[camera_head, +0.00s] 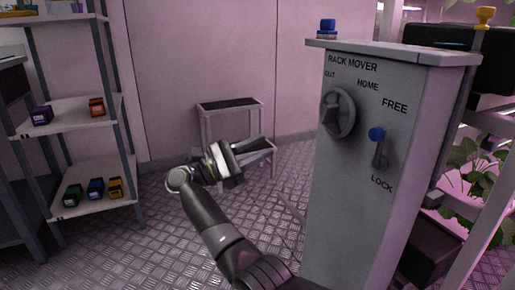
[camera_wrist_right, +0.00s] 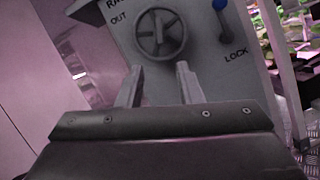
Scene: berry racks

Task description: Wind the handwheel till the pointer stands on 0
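The handwheel (camera_head: 338,113) is a dark grey spoked wheel on the front of the grey RACK MOVER cabinet (camera_head: 345,200). It also shows in the right wrist view (camera_wrist_right: 161,33), top middle, beyond the fingertips. My right gripper (camera_head: 262,151) is left of the cabinet and lower than the wheel, apart from it. In the wrist view its two fingers (camera_wrist_right: 159,70) stand apart with nothing between them. I cannot make out a pointer or a 0 mark; the readable labels are OUT, HOME, FREE and LOCK. My left gripper is not in view.
A blue-knobbed lever (camera_head: 378,145) sits right of the wheel, knob up, between FREE and LOCK. A blue object (camera_head: 327,27) tops the cabinet. Shelves (camera_head: 88,113) with small coloured boxes stand left. A low grey stand (camera_head: 229,105) is by the wall. The metal floor between is open.

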